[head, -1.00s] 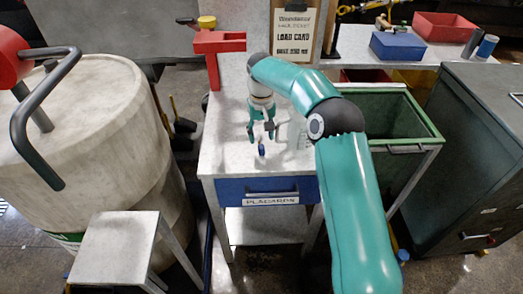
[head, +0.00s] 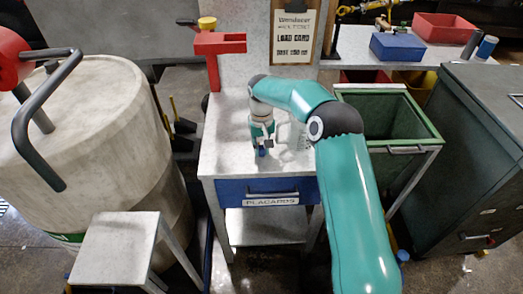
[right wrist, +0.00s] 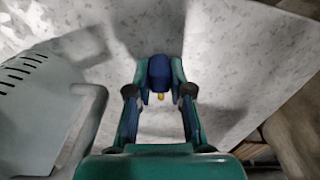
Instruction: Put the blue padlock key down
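The blue padlock key (head: 262,152) is at the grey worktop above the placards drawer; in the right wrist view its blue head (right wrist: 159,73) shows with a small yellow bit below. My right gripper (head: 263,144) points down at the worktop. In the right wrist view its two fingertips (right wrist: 159,78) lie close against both sides of the key, and it looks shut on it. Whether the key touches the worktop is hard to tell. My left gripper is not in view.
A pale slotted object with a handle (right wrist: 45,100) stands beside the gripper. A red bracket (head: 214,60) rises at the worktop's back left, and a load card clipboard (head: 292,35) stands behind. A green open bin (head: 425,125) is to the right. The front worktop is clear.

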